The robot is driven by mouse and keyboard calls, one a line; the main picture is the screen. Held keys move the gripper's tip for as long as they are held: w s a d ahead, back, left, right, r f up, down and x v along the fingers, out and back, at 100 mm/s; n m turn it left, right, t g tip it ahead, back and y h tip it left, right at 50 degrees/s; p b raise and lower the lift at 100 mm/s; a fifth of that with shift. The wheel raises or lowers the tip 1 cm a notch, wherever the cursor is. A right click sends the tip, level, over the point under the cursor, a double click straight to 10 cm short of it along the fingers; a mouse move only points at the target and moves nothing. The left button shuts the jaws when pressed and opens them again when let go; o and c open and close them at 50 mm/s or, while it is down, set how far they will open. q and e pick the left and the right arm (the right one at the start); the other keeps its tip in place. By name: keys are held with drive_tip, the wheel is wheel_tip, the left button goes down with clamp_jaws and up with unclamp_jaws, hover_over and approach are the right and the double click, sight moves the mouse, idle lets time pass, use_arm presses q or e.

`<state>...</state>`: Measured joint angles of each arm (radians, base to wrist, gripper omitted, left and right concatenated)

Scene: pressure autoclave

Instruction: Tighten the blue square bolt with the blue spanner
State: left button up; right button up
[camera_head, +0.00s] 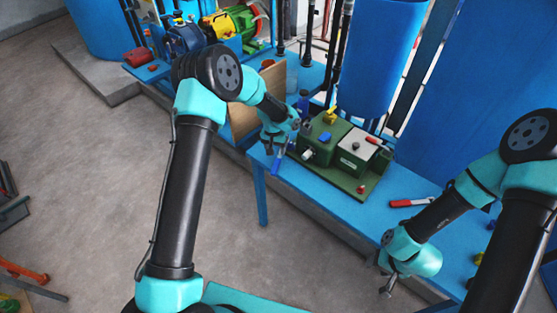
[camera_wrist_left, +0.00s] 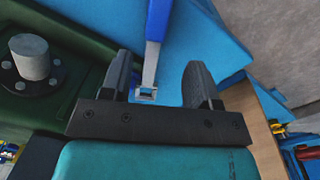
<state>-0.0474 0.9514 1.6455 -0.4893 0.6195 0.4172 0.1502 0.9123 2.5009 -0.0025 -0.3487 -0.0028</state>
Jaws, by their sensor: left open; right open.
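The blue spanner (camera_wrist_left: 153,35) lies on the blue bench in the left wrist view, its square-holed silver-grey end between my left fingers. In the head view part of the spanner (camera_head: 277,166) shows below my left gripper (camera_head: 278,150). My left gripper (camera_wrist_left: 158,73) is open, with no visible grip on the spanner. A small blue piece (camera_head: 325,137) on top of the green machine (camera_head: 349,160) may be the blue square bolt; it is too small to be sure. My right gripper (camera_head: 387,287) is open and empty near the bench's front edge.
A grey round post (camera_wrist_left: 31,57) stands on the green machine beside my left gripper. A wooden board (camera_head: 244,118) stands behind my left gripper. A red-handled tool (camera_head: 410,203) lies on the blue bench (camera_head: 378,220) to the right. A large blue tank (camera_head: 381,55) stands behind.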

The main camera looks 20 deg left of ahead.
sight(278, 158)
use_arm(q)
drive_tip(key=shift+s+d+f, duration=0.1)
drive_tip(key=shift+d+f, duration=0.05)
drive_tip(key=shift+f, duration=0.7)
drive_tip(key=shift+w+d+f, duration=0.1)
drive_tip(key=shift+d+f, duration=0.1)
drive_tip(key=shift+f, duration=0.7)
drive_tip(key=shift+s+d+f, duration=0.1)
drive_tip(key=shift+d+f, duration=0.05)
drive_tip(key=shift+f, duration=0.7)
clamp_jaws()
